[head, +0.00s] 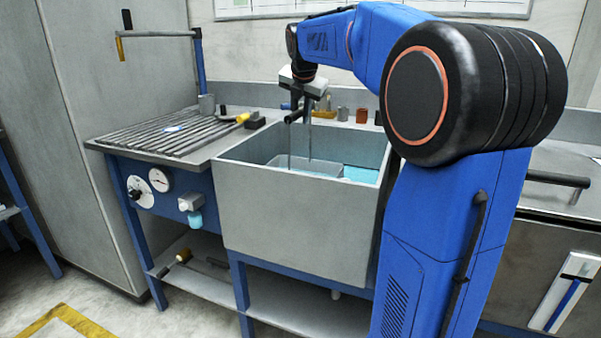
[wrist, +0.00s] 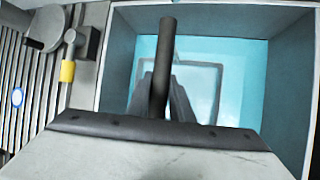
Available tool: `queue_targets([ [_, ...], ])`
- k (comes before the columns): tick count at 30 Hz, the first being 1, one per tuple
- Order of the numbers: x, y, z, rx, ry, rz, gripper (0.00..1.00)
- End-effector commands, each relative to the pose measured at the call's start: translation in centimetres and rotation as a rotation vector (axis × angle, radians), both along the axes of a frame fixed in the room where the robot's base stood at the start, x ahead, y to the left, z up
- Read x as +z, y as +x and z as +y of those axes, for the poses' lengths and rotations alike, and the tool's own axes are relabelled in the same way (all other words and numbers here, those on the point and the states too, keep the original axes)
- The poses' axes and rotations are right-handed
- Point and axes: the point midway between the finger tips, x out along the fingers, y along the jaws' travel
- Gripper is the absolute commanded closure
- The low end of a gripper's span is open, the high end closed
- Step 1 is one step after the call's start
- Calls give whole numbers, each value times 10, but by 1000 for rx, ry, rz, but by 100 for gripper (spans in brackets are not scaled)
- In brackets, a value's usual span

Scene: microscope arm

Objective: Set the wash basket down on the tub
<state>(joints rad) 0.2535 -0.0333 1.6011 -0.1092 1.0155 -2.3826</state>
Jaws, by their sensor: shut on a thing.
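My gripper (head: 304,100) is shut on the dark bar handle (wrist: 165,60) of the wash basket (head: 318,165), above the tub. Thin uprights run from the handle down to the grey basket, which hangs inside the tub (head: 295,210), below its front rim. The tub is a deep grey basin with light blue water in it. In the wrist view, my gripper (wrist: 165,98) covers part of the basket, and the basket's rectangular outline shows against the water. The basket's underside is hidden, so I cannot tell whether it touches anything.
A ribbed drainboard (head: 160,135) lies left of the tub, with a grey cup (head: 206,105) and a yellow-handled tool (head: 240,118) near its right end. Small brown containers (head: 361,116) stand on the ledge behind the tub. A cabinet wall closes the far left.

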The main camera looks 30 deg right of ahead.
Motion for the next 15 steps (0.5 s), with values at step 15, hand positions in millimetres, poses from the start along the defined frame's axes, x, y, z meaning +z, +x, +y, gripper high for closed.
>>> queue_targets([
  [15, -45, 0, 0, 1, -1, 0, 100],
])
